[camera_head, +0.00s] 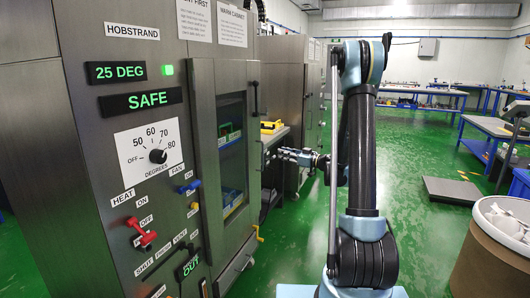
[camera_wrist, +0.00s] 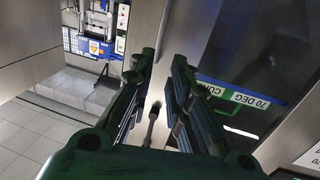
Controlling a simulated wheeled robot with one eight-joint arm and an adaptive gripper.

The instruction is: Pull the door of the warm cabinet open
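The warm cabinet (camera_head: 95,180) stands at the left in the head view. Its door (camera_head: 203,150) has a tall window and looks shut. A black handle (camera_head: 256,97) is on the door's right edge. My gripper (camera_head: 272,156) is just right of the door, lower in the picture than this handle. In the wrist view my gripper (camera_wrist: 160,62) has its two fingers spread apart. A slim dark rod with a rounded end (camera_wrist: 152,125) shows in the gap between them, apparently not clasped; I cannot tell if it is the handle. The door window (camera_wrist: 230,60) lies to the right.
A large drum (camera_head: 490,262) stands at the right, near a floor plate (camera_head: 452,190). Green floor is open behind my arm.

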